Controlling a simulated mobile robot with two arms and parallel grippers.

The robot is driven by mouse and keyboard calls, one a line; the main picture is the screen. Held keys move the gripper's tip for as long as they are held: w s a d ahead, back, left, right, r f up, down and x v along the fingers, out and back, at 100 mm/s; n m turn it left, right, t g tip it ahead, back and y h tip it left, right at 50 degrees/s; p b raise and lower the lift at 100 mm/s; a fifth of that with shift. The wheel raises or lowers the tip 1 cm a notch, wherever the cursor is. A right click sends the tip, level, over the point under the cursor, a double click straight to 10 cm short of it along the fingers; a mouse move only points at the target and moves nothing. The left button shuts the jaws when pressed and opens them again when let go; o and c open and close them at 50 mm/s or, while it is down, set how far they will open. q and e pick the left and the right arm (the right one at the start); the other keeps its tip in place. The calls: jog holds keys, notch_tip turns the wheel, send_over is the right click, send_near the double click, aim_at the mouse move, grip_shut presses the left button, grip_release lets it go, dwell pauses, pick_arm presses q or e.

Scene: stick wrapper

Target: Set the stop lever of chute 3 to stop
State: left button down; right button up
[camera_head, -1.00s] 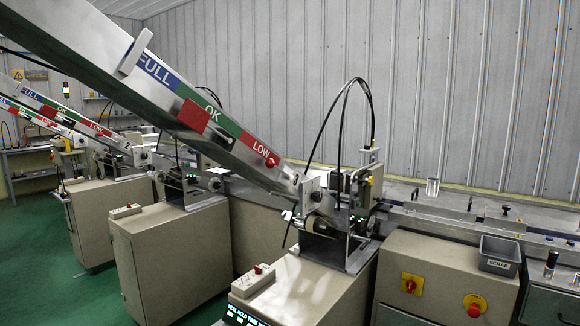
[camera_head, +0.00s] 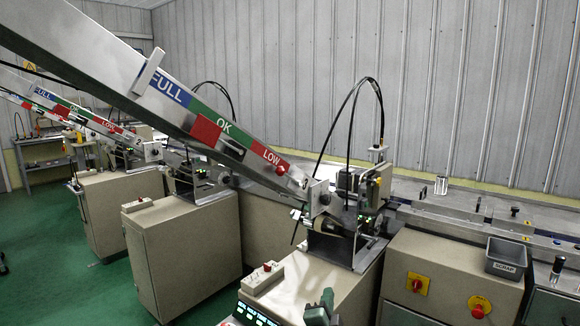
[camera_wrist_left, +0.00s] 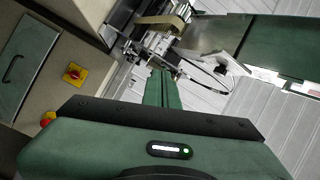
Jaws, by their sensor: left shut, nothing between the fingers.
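The nearest chute (camera_head: 120,85) slopes down from the upper left in the head view, with FULL, OK and LOW bands and a number 3 near its lower end. A small red knob (camera_head: 281,170) sits on its side by the LOW band. I cannot tell surely which part is the stop lever, or its setting. The chute ends at a feeder head (camera_head: 335,240). My left gripper (camera_head: 322,306), green, is low in the head view, in front of and below the feeder head. In the left wrist view its fingers (camera_wrist_left: 162,88) are shut and empty, pointing towards machinery (camera_wrist_left: 155,42).
A control box with a red button (camera_head: 267,267) and a lit display (camera_head: 258,315) stand left of the gripper. A grey scrap bin (camera_head: 506,258) and yellow-red switches (camera_head: 417,284) are at the right. A black cable (camera_head: 352,110) arches above the feeder. Other chutes stand farther left.

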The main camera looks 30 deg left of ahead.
pick_arm(q)
notch_tip(320, 180, up, 18)
jog(key=s+a+r+t+y, duration=0.1)
jog(key=s+a+t+y, duration=0.1)
jog(key=y, duration=0.2)
jog(key=n+t+y+p, duration=0.1)
jog(key=n+y, duration=0.1)
jog(key=y, duration=0.1)
send_near(289, 177)
jog(key=s+d+r, duration=0.1)
jog(key=d+r, duration=0.3)
jog(key=d, duration=0.1)
jog(key=shift+r, duration=0.1)
jog(key=p+x, duration=0.5)
jog(key=x, duration=0.5)
jog(key=s+a+f, duration=0.2)
jog(key=shift+s+a+p, duration=0.2)
jog(key=shift+a+p, duration=0.1)
jog(key=shift+p, duration=0.1)
